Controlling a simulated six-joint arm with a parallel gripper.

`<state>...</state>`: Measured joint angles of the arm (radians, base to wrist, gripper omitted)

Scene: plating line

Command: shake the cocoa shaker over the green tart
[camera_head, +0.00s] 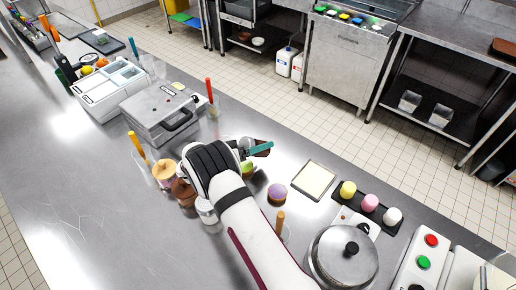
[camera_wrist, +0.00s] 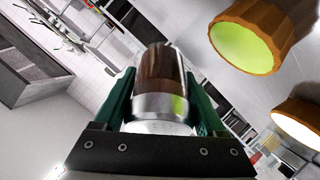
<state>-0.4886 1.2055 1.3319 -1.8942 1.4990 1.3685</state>
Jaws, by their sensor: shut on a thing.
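My gripper (camera_head: 258,150) reaches over the counter at the end of my white arm. In the wrist view its green fingers (camera_wrist: 163,100) are shut on the cocoa shaker (camera_wrist: 160,75), a clear body with brown contents and a silver band. In the head view only a small dark part of the shaker (camera_head: 265,153) shows beside the fingers; its exact tilt is hard to tell. The green tart (camera_wrist: 244,46) has a brown fluted crust, and lies apart from the shaker in the wrist view. In the head view the green tart (camera_head: 247,169) is partly hidden by my gripper.
A purple-topped tart (camera_head: 277,192) stands near the green one. Several jars, including a brown one (camera_head: 184,192), stand left of my arm. A pale square board (camera_head: 314,180), a black tray (camera_head: 345,190) with coloured pieces and a lidded pot (camera_head: 340,265) are to the right.

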